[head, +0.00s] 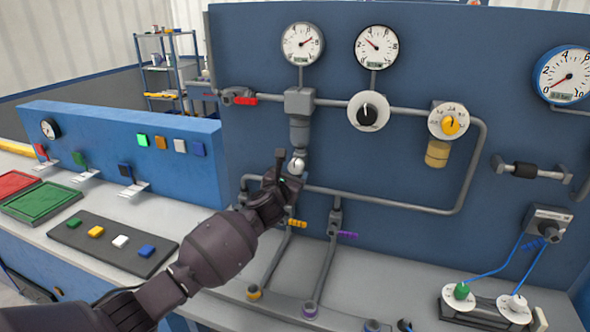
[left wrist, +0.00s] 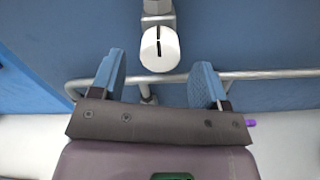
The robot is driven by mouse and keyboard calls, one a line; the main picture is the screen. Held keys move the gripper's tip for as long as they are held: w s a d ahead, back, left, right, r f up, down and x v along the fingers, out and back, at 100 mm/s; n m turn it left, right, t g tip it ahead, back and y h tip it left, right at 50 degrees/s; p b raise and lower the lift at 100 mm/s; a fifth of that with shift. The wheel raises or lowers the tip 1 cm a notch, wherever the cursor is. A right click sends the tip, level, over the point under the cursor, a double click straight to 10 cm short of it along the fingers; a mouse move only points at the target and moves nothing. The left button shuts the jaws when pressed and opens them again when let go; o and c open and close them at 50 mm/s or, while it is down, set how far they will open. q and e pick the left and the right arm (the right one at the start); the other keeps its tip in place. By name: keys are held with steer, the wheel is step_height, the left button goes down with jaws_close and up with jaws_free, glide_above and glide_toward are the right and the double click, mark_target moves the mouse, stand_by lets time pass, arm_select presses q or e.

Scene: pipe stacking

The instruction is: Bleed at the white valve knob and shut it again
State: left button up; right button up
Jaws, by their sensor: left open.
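The white valve knob (head: 297,166) sits under the grey filter bowl (head: 300,132) on the blue panel. In the left wrist view the knob (left wrist: 160,50) is a white disc with a dark slot line that runs roughly up and down. My left gripper (head: 284,170) is open in front of the panel, right by the knob. In the left wrist view its two blue-padded fingers (left wrist: 160,77) stand apart, and the knob shows between and just beyond their tips, with no contact visible. My right gripper is not in view.
Grey pipes (head: 400,203) run along the panel close to the gripper. A red-handled valve (head: 240,98), a black-knobbed dial (head: 368,111) and a yellow-knobbed dial (head: 449,122) are nearby. Yellow (head: 297,223) and purple (head: 347,235) handles sit below. Two gauges (head: 303,43) (head: 376,46) hang above.

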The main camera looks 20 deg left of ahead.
mark_target(294, 169)
arm_select(q)
steer(key=w, duration=0.2)
steer(key=shift+w, duration=0.4)
steer(key=shift+w+d, duration=0.1)
steer(key=shift+w, duration=0.3)
steer(key=shift+c, duration=0.3)
